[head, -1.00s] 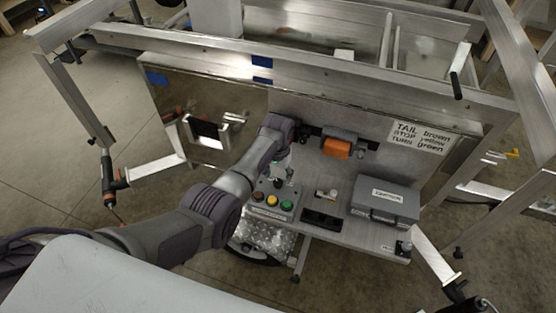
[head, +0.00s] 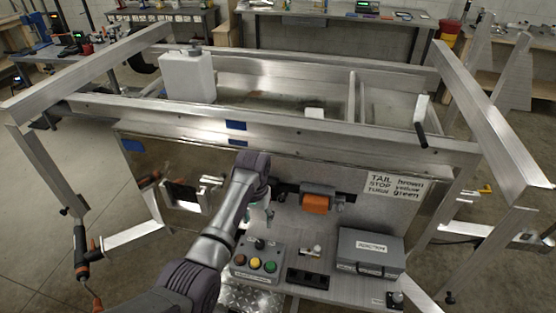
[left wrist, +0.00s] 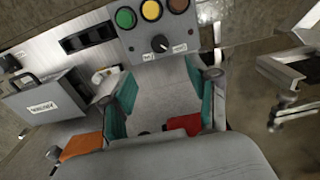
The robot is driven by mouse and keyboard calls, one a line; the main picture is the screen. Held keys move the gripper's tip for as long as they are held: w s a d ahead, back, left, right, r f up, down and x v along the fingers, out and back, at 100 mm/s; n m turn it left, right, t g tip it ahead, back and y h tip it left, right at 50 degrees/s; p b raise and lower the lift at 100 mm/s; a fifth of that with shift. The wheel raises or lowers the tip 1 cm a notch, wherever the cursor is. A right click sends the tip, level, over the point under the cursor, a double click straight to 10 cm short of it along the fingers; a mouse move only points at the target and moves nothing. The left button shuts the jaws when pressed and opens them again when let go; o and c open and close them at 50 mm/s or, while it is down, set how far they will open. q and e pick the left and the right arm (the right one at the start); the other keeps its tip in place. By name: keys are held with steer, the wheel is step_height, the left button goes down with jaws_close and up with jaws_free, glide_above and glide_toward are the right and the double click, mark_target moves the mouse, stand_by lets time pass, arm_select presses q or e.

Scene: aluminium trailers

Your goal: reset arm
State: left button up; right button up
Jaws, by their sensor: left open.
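My left arm comes in from the bottom of the head view and reaches over the grey shelf (head: 325,240) on the trailer's front side. My left gripper (head: 263,211) hangs above the shelf, behind the control box, partly hidden by its own wrist. In the left wrist view the gripper (left wrist: 165,88) has its two teal fingers spread wide, with bare grey surface between the tips. A small red thing (left wrist: 184,124) shows low between the fingers; I cannot tell what it is. My right gripper is not in view.
The shelf holds a control box (head: 242,268) with coloured buttons, a black socket strip (head: 308,278) and a grey case (head: 370,252). An orange part (head: 315,204) sits at the back panel. Aluminium trailer rails (head: 300,130) surround it. A white container (head: 188,80) stands behind.

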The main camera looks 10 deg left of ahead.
arm_select(q)
steer(key=s+a+f+t, duration=0.1)
steer(key=s+f, duration=0.2)
steer(key=s, duration=0.4)
steer(key=s+a+f, duration=0.2)
steer(key=s+f, duration=0.1)
steer(key=s, duration=0.4)
steer(key=s+r+m+t, duration=0.1)
steer(key=s+r, duration=0.3)
steer(key=s, duration=0.6)
steer(key=s+r+m+t, duration=0.15)
steer(key=s+r, duration=0.25)
steer(key=s, duration=0.6)
step_height(320, 180, down, 30)
steer(key=r+g+b, duration=0.1)
steer(key=b, duration=0.2)
steer(key=s+a+f+g+b, duration=0.1)
steer(key=s+a+f+b, duration=0.1)
steer(key=s+f, duration=1.5)
steer(key=shift+s+a+f, duration=0.15)
steer(key=shift+a+f, duration=0.45)
steer(key=shift+a, duration=0.1)
